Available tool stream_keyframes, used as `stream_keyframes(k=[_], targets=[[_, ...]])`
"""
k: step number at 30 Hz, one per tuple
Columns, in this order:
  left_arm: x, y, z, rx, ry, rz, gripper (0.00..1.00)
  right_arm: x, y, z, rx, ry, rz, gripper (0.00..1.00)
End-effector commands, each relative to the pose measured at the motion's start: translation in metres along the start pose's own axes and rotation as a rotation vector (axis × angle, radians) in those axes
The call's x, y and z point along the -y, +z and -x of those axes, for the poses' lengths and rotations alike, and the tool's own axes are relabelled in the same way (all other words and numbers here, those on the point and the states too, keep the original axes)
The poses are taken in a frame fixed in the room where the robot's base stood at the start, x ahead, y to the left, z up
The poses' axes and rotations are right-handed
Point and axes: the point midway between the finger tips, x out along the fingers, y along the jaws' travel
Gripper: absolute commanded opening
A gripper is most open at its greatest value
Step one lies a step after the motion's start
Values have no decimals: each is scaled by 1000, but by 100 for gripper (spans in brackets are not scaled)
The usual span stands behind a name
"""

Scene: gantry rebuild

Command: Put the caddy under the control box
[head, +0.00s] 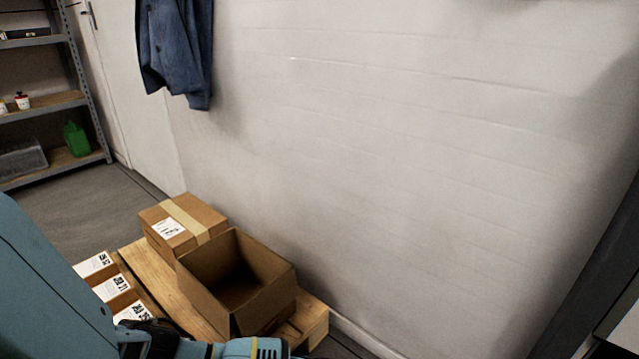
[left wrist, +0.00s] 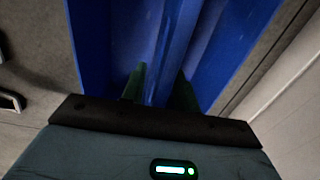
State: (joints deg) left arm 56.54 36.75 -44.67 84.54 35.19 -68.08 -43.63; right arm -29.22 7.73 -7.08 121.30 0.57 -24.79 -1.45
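In the left wrist view, a blue object, which looks like the caddy (left wrist: 110,40), fills the top middle, with an upright blue ridge or handle down its centre. The two green fingers of my left gripper (left wrist: 160,88) stand on either side of this ridge and appear shut on it. The lower part of the caddy is out of frame. In the head view only my left arm shows at the lower left; its gripper and the caddy are out of view. My right gripper is in neither view. I see no control box.
A metal shelf (head: 55,105) stands at far left. A blue jacket (head: 178,50) hangs on the wall.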

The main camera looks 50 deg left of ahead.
Motion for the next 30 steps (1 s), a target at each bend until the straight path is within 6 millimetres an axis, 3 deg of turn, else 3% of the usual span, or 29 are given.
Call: stream_keyframes(k=[11, 14, 24, 30], targets=[[0, 0, 4, 1, 0, 0, 33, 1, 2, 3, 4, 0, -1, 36], [0, 0, 16, 0, -2, 0, 33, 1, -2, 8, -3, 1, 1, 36], [1, 0, 85, -1, -4, 0, 33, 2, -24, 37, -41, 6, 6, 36], [0, 0, 113, 1, -1, 0, 33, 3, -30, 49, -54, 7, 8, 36]])
